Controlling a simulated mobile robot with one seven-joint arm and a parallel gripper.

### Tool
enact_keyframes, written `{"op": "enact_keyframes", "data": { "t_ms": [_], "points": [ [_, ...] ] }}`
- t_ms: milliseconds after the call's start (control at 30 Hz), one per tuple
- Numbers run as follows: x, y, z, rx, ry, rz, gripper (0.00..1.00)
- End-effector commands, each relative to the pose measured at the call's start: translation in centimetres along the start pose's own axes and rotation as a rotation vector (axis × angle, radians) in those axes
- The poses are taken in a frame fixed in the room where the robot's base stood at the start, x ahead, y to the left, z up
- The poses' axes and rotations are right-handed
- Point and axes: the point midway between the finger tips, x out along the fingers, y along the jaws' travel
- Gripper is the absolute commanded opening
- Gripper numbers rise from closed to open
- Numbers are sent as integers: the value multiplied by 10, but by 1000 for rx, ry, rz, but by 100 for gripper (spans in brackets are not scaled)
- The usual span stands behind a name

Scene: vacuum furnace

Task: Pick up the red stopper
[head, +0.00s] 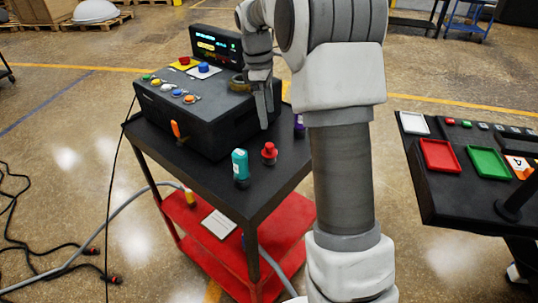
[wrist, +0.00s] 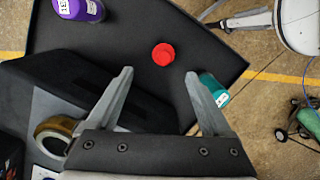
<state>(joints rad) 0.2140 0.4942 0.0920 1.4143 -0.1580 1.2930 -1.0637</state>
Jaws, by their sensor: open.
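The red stopper (head: 269,151) stands on the black top of the cart, just right of a teal bottle (head: 240,164). In the wrist view the red stopper (wrist: 163,54) shows from above, ahead of and between the fingertips. My gripper (head: 265,112) points down above the cart top, behind the stopper in the head view. In the wrist view my gripper (wrist: 160,74) has its fingers wide apart with nothing between them. The teal bottle (wrist: 213,90) is partly hidden behind the right finger there.
A black control box (head: 190,115) with coloured buttons fills the cart's left and back. A purple bottle (wrist: 80,8) and a tape roll (wrist: 58,135) are nearby. The black cart top (wrist: 120,40) is bare around the stopper. A table with red and green trays (head: 440,156) stands right.

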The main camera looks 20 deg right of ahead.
Motion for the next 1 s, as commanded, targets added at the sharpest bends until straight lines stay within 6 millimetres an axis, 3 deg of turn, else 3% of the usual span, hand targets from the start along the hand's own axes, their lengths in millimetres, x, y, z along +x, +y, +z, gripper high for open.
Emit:
{"op": "enact_keyframes", "data": {
  "t_ms": [100, 300, 567, 833, 1000],
  "points": [
    [28, -1, 0, 1, -2, -5, 84],
    [66, -1, 0, 1, -1, -3, 84],
    [86, -2, -1, 1, -1, -2, 84],
    [123, -9, -7, 1, -1, -3, 84],
    [134, -8, -7, 1, 1, 1, 84]
  ]
}}
